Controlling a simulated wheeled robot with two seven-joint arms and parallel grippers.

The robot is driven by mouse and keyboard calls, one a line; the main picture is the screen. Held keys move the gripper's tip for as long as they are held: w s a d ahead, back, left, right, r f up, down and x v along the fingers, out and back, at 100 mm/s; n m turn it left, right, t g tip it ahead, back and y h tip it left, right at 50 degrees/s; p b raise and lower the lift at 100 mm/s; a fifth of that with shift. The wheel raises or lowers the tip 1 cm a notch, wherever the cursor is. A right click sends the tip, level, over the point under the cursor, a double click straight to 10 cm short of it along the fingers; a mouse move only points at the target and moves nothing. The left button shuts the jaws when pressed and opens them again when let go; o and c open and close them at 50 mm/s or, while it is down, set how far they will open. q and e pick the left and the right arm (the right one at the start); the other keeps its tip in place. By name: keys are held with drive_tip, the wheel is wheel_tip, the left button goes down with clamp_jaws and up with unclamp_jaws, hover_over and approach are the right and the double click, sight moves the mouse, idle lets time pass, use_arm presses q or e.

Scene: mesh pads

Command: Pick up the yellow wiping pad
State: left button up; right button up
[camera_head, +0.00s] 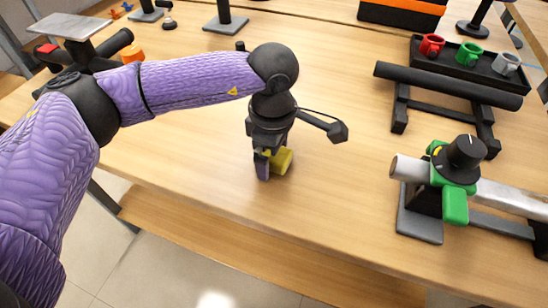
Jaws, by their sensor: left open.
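The yellow wiping pad (283,161) lies on the wooden table near its front edge, left of the middle of the table. My left gripper (265,165) points down right at the pad, with its fingers at the pad's left side. The fingers are open, and part of the pad is hidden behind them. I cannot tell whether a finger touches the pad. My right gripper is not in view.
A green clamp with a black knob (460,160) sits on a metal pipe at the right. A black tray (470,66) with red, green and grey mugs stands behind a black roller (448,86). The table (200,170) is clear around the pad.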

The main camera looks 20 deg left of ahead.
use_arm(q)
drive_tip(key=shift+r, duration=0.15)
drive_tip(key=shift+c, duration=1.2)
drive_tip(key=c, duration=1)
drive_tip(key=shift+r, duration=0.3)
wheel_tip(320, 180, up, 9)
drive_tip(key=p, duration=0.4)
drive_tip(key=shift+r, duration=0.2)
